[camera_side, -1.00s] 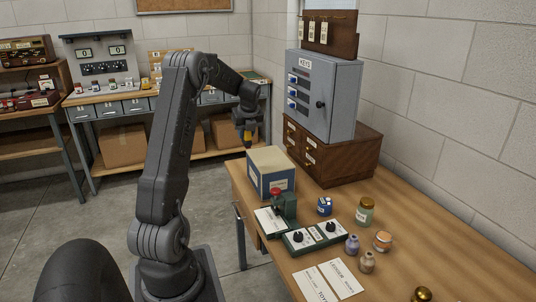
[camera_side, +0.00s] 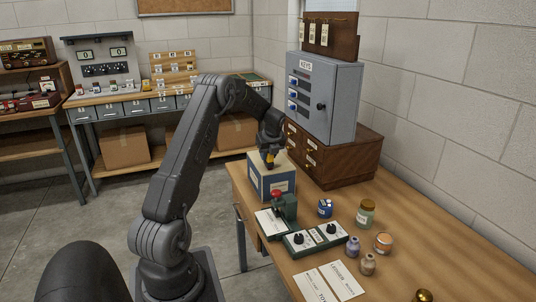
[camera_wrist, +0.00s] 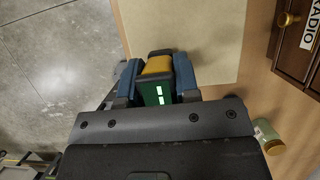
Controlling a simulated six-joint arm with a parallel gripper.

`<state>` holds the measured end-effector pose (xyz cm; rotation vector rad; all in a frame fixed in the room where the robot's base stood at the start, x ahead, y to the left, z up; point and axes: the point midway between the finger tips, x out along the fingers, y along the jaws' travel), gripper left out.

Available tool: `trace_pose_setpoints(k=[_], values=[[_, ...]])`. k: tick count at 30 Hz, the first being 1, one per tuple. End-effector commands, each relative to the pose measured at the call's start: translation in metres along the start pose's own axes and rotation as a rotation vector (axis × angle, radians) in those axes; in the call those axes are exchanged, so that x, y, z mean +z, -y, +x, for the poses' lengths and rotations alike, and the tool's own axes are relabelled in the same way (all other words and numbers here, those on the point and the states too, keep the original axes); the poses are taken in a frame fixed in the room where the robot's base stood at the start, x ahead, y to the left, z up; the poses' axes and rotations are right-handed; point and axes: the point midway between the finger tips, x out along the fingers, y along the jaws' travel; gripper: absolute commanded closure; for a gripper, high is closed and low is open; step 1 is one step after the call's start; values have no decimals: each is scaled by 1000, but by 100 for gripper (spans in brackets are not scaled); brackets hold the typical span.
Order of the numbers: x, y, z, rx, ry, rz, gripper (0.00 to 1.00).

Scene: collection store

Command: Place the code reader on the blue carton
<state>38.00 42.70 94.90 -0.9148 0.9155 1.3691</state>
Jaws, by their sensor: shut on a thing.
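The blue carton (camera_side: 258,184), with a pale top and a white label, stands at the table's far left end. My gripper (camera_side: 269,162) points down over its top. It is shut on the code reader (camera_wrist: 158,67), a small green, yellow and dark thing between the two blue fingers in the wrist view. The reader also shows in the side view (camera_side: 269,158) as a yellow patch. The carton's pale top (camera_wrist: 200,30) lies beneath it in the wrist view. I cannot tell whether the reader touches the top.
A grey key cabinet (camera_side: 335,95) stands on a wooden drawer unit (camera_side: 345,160) just right of the carton. A green stamp device (camera_side: 285,205), dial boxes (camera_side: 328,234) and several jars, including a green jar (camera_side: 365,213), stand nearer on the table (camera_side: 430,230).

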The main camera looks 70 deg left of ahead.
Motion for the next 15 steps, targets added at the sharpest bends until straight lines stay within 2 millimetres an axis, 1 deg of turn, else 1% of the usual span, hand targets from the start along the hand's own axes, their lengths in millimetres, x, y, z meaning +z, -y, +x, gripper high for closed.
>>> trace_pose_setpoints(k=[6, 7, 15], values=[[-1, 0, 2, 0, 0, 0, 98], [-1, 0, 3, 0, 0, 0, 70], [-1, 0, 3, 0, 0, 0, 45]])
